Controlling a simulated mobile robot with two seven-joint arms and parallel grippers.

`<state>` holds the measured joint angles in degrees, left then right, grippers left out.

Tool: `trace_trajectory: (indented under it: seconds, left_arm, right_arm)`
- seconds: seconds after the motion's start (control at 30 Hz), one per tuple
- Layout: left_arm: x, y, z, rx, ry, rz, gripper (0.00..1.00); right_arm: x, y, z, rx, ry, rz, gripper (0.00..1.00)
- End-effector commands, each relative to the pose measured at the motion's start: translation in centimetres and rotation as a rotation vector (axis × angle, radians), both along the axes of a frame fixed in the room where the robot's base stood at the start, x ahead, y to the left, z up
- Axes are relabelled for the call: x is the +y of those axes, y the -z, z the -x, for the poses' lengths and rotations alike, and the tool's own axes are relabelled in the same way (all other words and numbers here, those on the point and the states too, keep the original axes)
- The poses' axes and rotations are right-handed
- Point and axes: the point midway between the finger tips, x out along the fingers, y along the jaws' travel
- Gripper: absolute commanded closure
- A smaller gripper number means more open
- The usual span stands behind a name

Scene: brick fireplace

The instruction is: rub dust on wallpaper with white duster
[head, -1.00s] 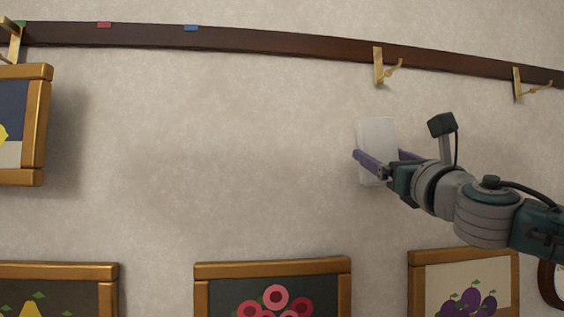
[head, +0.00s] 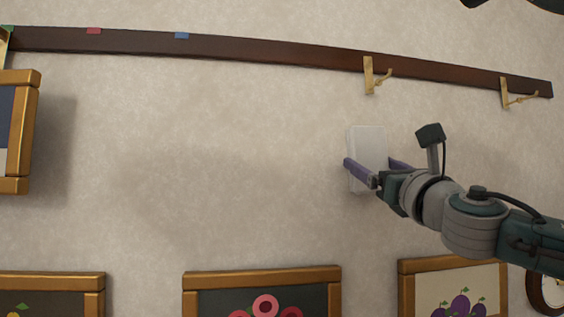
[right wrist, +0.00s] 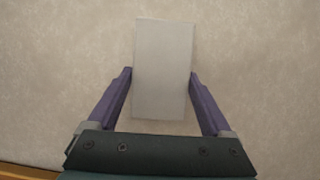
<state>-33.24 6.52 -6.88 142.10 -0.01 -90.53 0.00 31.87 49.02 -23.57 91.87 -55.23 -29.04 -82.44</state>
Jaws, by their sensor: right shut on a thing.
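The white duster (head: 368,145) is a pale upright block in front of the wallpaper (head: 230,130). My right gripper (head: 376,168) is shut on it, one purple finger on each side. In the right wrist view the duster (right wrist: 163,70) stands between the two fingertips (right wrist: 161,78), with the wallpaper behind it. I cannot tell whether the duster touches the wall. A faint greyish darker patch, perhaps dust (head: 225,190), shows on the wallpaper to the left of the duster. My left gripper is not in view.
A dark wooden rail (head: 270,52) with brass hooks (head: 370,75) runs above the duster. Framed pictures hang below (head: 262,278) and at the left (head: 22,130). A round clock (head: 546,290) is at the lower right.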

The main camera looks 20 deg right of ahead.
Motion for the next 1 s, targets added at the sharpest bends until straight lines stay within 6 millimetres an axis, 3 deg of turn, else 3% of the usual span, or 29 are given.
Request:
trace_trajectory:
  seconds: [0.6,1.0]
  left_arm:
    - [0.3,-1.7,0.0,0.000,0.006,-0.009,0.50]
    - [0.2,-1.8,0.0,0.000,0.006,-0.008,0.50]
  right_arm:
    - [4.2,-0.1,-0.8,-0.001,-0.004,-0.001,0.60]
    - [4.5,-0.1,-0.7,0.000,-0.001,0.003,0.60]
